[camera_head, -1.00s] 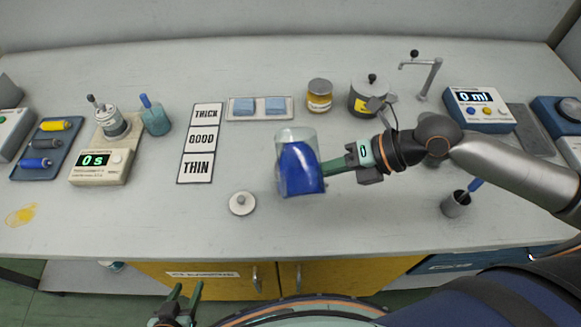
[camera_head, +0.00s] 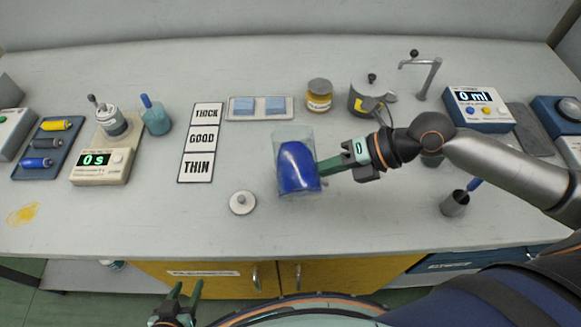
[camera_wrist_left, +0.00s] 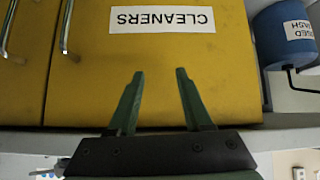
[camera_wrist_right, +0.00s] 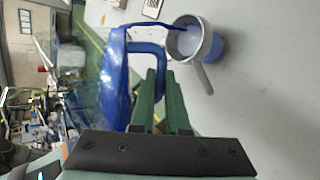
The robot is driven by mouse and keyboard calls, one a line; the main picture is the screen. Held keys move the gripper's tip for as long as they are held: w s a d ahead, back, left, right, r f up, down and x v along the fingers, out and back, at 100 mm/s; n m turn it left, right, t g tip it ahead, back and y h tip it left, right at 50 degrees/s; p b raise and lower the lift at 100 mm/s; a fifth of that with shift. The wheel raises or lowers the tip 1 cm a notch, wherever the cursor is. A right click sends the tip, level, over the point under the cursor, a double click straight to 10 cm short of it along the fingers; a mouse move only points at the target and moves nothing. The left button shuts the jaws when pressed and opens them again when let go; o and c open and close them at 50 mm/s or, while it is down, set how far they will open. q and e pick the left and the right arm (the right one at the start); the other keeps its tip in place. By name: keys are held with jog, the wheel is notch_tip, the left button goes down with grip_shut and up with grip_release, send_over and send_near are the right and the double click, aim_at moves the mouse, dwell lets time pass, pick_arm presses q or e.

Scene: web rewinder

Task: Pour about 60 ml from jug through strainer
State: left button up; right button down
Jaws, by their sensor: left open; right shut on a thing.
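A clear jug (camera_head: 296,170) holding blue liquid hangs above the middle of the bench. My right gripper (camera_head: 328,168) is shut on its blue handle (camera_wrist_right: 151,55). In the right wrist view, a grey-rimmed round strainer (camera_wrist_right: 185,40) with a grey handle sits on a bluish vessel (camera_wrist_right: 215,50), beyond and to the right of the jug. A thin blue strand runs from the jug's edge towards it; I cannot tell whether it is liquid. I cannot make out the strainer in the head view. My left gripper (camera_head: 186,291) is open and empty before the bench front.
A white lid (camera_head: 242,203) lies left of the jug. The THICK/GOOD/THIN card (camera_head: 199,142) lies further left. A 0 ml display (camera_head: 477,108) and a grey cup (camera_head: 454,204) stand right. A yellow jar (camera_head: 319,96) and grey pot (camera_head: 368,97) stand behind. The front bench middle is largely clear.

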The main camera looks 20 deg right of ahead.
pick_arm(q)
jog(key=shift+r, duration=0.15)
pick_arm(e)
jog(key=shift+s+f+g, duration=0.1)
jog(key=shift+s+g, duration=0.2)
dwell(0.6)
jog(key=n+t+b, duration=0.1)
jog(key=b, duration=0.1)
jog(key=w+n+t+b, duration=0.1)
jog(key=b, duration=0.2)
jog(key=t+b, duration=0.1)
jog(key=b, duration=0.2)
jog(key=shift+w+f+n+t, duration=0.35)
jog(key=shift+f+n+t, duration=0.05)
jog(key=shift+w+r, duration=0.1)
jog(key=shift+r, duration=0.4)
pick_arm(q)
notch_tip(320, 180, down, 6)
jog(key=w+d, duration=0.1)
jog(key=d, duration=0.1)
jog(key=shift+w+d+r+m+h, duration=0.2)
jog(key=shift+d+m+h, duration=0.1)
jog(key=shift+h, duration=0.1)
